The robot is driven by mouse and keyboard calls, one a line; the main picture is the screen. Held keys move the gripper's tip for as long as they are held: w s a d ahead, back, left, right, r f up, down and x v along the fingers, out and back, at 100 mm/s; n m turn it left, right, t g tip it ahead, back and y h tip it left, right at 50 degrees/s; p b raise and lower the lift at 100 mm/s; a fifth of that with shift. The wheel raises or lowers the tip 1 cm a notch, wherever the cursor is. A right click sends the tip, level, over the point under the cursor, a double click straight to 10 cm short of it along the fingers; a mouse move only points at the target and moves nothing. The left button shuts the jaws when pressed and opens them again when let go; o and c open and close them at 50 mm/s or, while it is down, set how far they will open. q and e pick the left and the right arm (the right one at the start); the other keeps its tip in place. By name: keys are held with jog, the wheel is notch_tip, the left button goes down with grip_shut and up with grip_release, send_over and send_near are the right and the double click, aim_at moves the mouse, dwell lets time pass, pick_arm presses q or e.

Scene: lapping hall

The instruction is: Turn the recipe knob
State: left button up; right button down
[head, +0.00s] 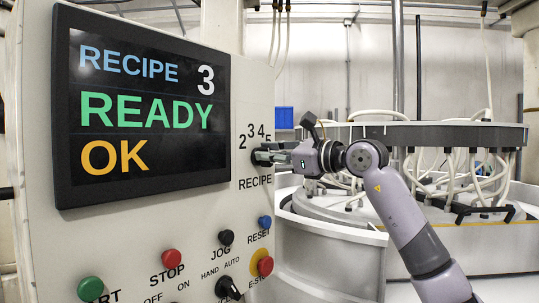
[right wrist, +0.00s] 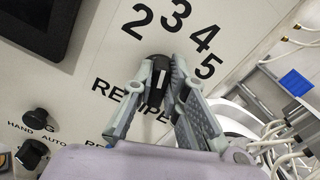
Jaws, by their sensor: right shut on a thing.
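The recipe knob (right wrist: 158,68) is a small black knob with a white line on it, on the pale panel under the numbers 2, 3, 4 and 5. I cannot tell exactly which number its line points to. My right gripper (right wrist: 162,78) is shut on the knob, one finger on each side. In the head view the right gripper (head: 266,155) reaches the panel's right edge from the right and mostly hides the knob. The screen (head: 142,108) reads RECIPE 3, READY, OK. My left gripper is not in view.
Below on the panel are a green start button (head: 91,289), a red stop button (head: 172,259), a black jog button (head: 226,237), a blue reset button (head: 265,221), a hand/auto switch (head: 228,287) and a red emergency stop (head: 265,265). A lapping machine (head: 440,134) with white hoses stands behind my right arm.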

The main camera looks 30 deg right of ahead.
dwell(0.3)
jog(key=shift+s+a+f+n+p, duration=0.15)
jog(key=shift+n+p, duration=0.5)
jog(key=shift+n, duration=1.3)
jog(key=shift+w+a+f+n+p, duration=0.1)
jog(key=shift+n+p, duration=0.55)
jog(key=shift+n, duration=1.3)
jog(key=c, duration=1.6)
grip_release()
